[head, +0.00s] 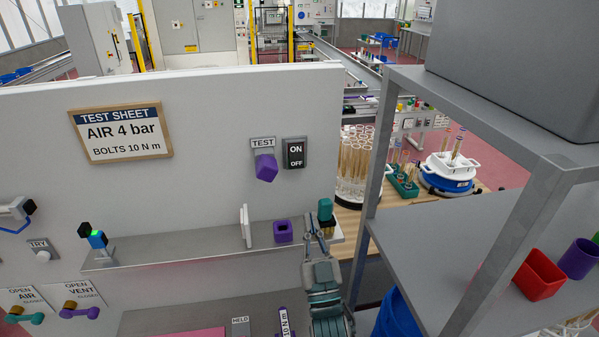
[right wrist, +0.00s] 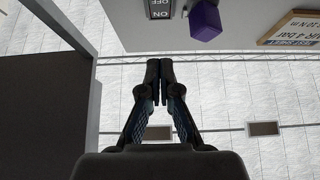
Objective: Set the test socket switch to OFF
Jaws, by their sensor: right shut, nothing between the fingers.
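The black switch (head: 295,153) marked ON above OFF sits on the white panel; I cannot tell which side is pressed. It also shows upside down at the top edge of the right wrist view (right wrist: 160,8). Left of it, under a TEST label, a purple block (head: 266,168) sticks out from the socket; the same block shows in the right wrist view (right wrist: 205,20). My right gripper (head: 315,220) is below the switch, apart from it, at the shelf's right end. Its fingers (right wrist: 160,64) are shut and empty. My left gripper is not in view.
A grey shelf (head: 180,250) on the panel holds a purple cup (head: 283,232), and a teal-topped item (head: 325,209) stands close to my right gripper. A grey metal rack (head: 375,165) stands to the right.

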